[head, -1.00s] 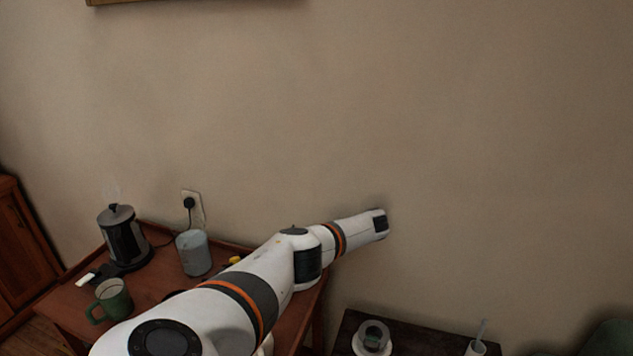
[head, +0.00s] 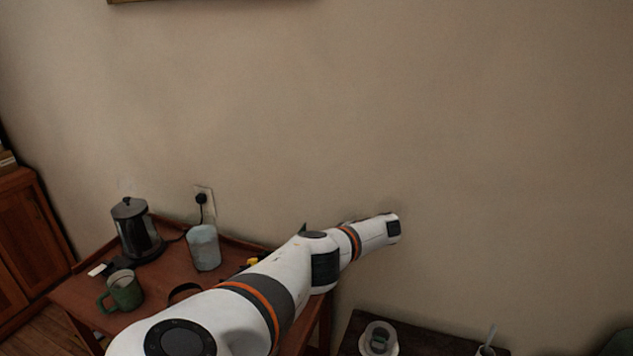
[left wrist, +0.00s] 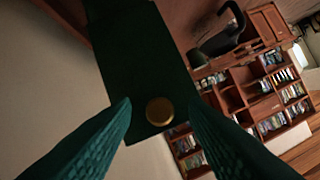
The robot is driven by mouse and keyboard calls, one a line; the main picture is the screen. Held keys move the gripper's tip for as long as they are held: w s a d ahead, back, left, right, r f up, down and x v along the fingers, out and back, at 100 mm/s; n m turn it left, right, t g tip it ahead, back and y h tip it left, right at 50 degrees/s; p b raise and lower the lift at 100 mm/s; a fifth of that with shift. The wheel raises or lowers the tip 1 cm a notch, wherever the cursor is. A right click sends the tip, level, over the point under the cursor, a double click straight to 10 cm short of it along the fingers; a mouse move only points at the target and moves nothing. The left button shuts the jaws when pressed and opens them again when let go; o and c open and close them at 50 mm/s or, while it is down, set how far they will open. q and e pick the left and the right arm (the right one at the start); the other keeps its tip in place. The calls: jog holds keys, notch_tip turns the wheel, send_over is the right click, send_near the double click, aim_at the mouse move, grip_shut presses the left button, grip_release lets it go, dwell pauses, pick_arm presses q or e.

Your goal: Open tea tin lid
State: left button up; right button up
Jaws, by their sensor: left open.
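A dark green tea tin (left wrist: 145,55) fills the upper middle of the left wrist view, tilted in the picture. A round gold knob (left wrist: 160,111) is at its near end. My left gripper (left wrist: 159,106) is open, with one teal finger on each side of the knob in the picture. I cannot tell whether the fingers touch it. In the head view my left arm hides the gripper and the tin. My right gripper is in neither view.
The wooden table (head: 75,293) holds a black kettle (head: 137,232), a green mug (head: 123,290) and a grey-blue canister (head: 204,248). A wall socket (head: 203,196) is behind. A low dark table (head: 430,343) stands at right. Bookshelves (left wrist: 245,92) show in the wrist view.

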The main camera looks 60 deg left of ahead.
pick_arm(q)
jog(key=b+v, duration=0.8)
jog(key=v, duration=0.4)
jog(key=shift+f, duration=0.1)
dwell(0.4)
